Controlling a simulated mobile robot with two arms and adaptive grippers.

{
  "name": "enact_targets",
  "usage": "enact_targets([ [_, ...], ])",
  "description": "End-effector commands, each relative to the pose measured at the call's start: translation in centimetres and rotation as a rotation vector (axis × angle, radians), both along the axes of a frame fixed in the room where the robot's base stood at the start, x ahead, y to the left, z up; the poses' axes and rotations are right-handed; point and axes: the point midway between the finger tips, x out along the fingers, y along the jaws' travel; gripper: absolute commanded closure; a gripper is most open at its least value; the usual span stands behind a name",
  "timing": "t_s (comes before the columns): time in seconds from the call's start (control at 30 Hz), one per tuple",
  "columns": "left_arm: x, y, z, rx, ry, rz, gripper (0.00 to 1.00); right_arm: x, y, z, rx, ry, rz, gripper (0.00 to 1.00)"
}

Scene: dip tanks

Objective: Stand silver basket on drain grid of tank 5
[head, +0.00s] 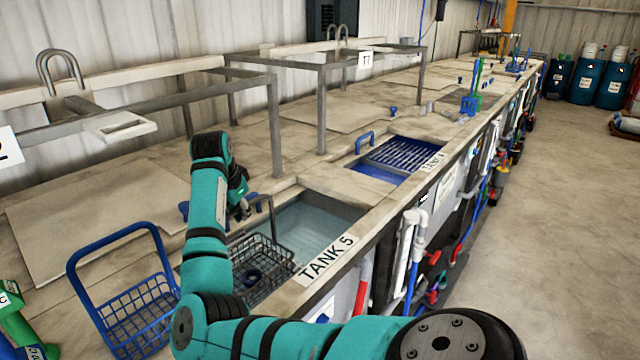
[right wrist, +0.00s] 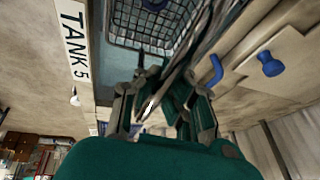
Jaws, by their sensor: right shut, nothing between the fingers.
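The silver basket (head: 262,272), a grey wire basket with a tall handle, sits upright at the near end of tank 5 (head: 318,222), beside the TANK 5 label. A dark ring-like part lies inside it. The drain grid under it is hidden, so I cannot tell whether the basket rests on it. My right gripper (head: 243,208) is shut and empty, close beside the handle top. In the right wrist view, the basket mesh (right wrist: 150,30) is at the top and the handle runs close past my gripper (right wrist: 168,105); contact is unclear. My left gripper is out of view.
A blue basket (head: 135,310) with a raised handle stands at the left. Tank 4 with a blue grid (head: 405,155) lies beyond tank 5. Metal frames (head: 275,125) rise behind. Pipes and valves (head: 415,225) line the front side.

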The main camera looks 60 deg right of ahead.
Motion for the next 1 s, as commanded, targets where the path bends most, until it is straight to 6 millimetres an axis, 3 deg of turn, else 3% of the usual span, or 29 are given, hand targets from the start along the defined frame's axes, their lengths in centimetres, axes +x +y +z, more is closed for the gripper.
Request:
enact_targets([
  [0.3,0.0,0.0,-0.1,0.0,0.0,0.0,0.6,0.1,0.0,-0.3,-0.003,-0.004,-0.001,0.99],
  [0.57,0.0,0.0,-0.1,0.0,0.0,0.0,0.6,0.0,0.0,-0.4,-0.002,-0.002,-0.001,0.67],
  [0.83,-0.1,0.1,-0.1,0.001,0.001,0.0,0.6,0.0,0.1,-0.5,0.002,0.002,0.001,0.67],
  [1.0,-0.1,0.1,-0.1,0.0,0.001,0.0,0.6,-0.2,0.7,1.3,-0.001,-0.001,0.001,0.67],
])
